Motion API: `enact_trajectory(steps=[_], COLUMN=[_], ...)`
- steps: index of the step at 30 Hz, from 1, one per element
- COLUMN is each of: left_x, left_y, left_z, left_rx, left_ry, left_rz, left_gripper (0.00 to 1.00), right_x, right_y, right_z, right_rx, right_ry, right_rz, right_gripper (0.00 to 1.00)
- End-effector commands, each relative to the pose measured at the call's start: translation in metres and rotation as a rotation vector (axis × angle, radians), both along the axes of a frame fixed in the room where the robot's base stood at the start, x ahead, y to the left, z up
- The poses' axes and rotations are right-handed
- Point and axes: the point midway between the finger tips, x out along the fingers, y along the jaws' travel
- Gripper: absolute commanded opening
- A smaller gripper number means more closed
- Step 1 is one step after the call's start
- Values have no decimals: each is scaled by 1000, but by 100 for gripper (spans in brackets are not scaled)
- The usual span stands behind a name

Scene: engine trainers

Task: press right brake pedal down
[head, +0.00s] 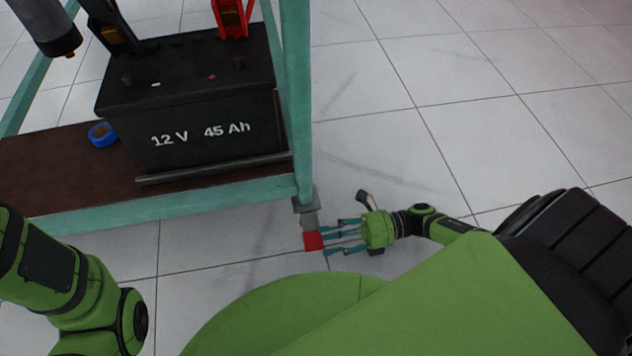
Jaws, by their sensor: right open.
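The red brake pedal (313,241) sticks out below the grey foot (309,219) at the lower right corner of the teal stand. My right gripper (335,237) is open at floor level, just right of the pedal. Its teal fingers point left towards the pedal, with the fingertips at or very close to its right edge. I cannot tell whether they touch it. My left arm shows at the lower left, but its gripper is out of view.
The teal stand (150,208) has a brown shelf (50,180) carrying a black 12 V battery (200,110) and a blue tape roll (102,134). Its corner post (297,100) rises above the pedal. The tiled floor (450,90) to the right is clear.

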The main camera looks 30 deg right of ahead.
Motion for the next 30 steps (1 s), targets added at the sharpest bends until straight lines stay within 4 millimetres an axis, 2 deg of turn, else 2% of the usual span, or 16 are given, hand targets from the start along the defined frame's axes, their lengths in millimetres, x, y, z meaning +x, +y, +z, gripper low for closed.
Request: enact_trajectory(steps=[1,6,12,17,30], left_x=[-1,-1,-1,-1,-2], left_y=[0,0,0,0,0], left_z=[0,0,0,0,0], left_rx=[1,1,1,2,2], left_ry=[-1,-3,-3,-5,-6], left_rz=[0,-1,-1,0,-1], left_gripper=[0,0,0,0,0], right_x=[-3,-14,-22,-24,-24], right_y=[-13,-46,-70,-75,-75], right_z=[-1,0,0,1,1], right_rx=[-4,-3,-1,0,1], right_ry=[2,1,-1,-2,-2], right_rz=[-3,-3,-2,-1,0], right_gripper=[44,44,44,44,44])
